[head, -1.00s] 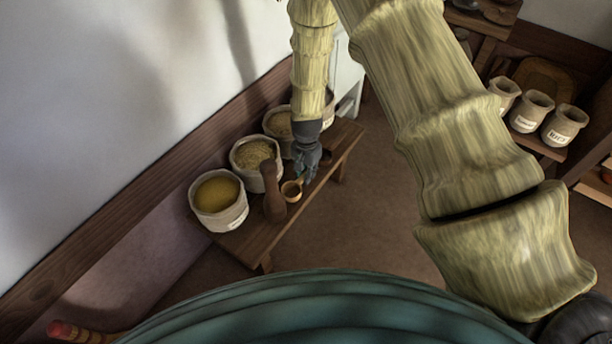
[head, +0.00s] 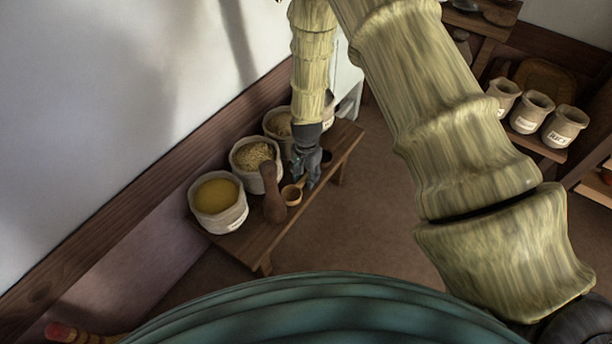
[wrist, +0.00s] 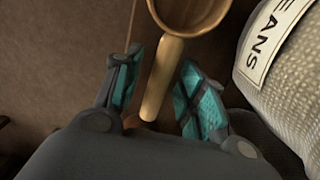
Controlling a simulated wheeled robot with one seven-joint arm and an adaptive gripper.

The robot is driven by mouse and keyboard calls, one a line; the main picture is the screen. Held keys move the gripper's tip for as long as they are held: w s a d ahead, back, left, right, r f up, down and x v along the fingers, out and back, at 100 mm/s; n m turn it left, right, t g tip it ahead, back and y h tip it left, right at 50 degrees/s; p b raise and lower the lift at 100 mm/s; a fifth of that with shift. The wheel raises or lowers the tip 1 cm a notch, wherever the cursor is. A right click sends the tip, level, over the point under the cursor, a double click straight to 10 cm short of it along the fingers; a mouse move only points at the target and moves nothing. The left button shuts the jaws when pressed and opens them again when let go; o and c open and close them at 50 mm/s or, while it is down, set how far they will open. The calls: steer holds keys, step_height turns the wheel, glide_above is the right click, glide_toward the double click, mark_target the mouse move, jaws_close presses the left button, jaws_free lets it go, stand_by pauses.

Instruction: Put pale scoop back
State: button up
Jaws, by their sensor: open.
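A pale tan wooden scoop (head: 291,195) is at the front edge of the bench, beside a brown wooden pestle-like piece. In the wrist view the bowl of the scoop (wrist: 188,12) is at the top, and its straight handle points down toward my palm. My gripper (head: 305,184) is low over the bench, right at the scoop. In the wrist view my gripper (wrist: 161,62) is open, with a finger on each side of the handle and gaps showing. In the head view the fingers hide the handle.
The bench (head: 243,246) carries a row of sacks along the wall, including a yellow-filled one (head: 218,203) and a grain-filled one (head: 256,163). The brown pestle-like piece (head: 272,196) stands close left of the scoop. A labelled sack (wrist: 285,60) is close to my right finger. Labelled pots (head: 531,112) sit on a shelf at right.

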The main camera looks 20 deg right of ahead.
mark_target(306, 176)
step_height(306, 176, up, 12)
steer(key=p, duration=0.4)
steer(key=s+d+f+n, duration=0.35)
steer(key=s+f, duration=0.75)
steer(key=s, duration=0.5)
steer(key=s+f+n, duration=0.3)
steer(key=s+n, duration=0.3)
steer(key=s, duration=1.4)
steer(key=shift+s+f+b, duration=0.2)
steer(key=shift+b, duration=0.1)
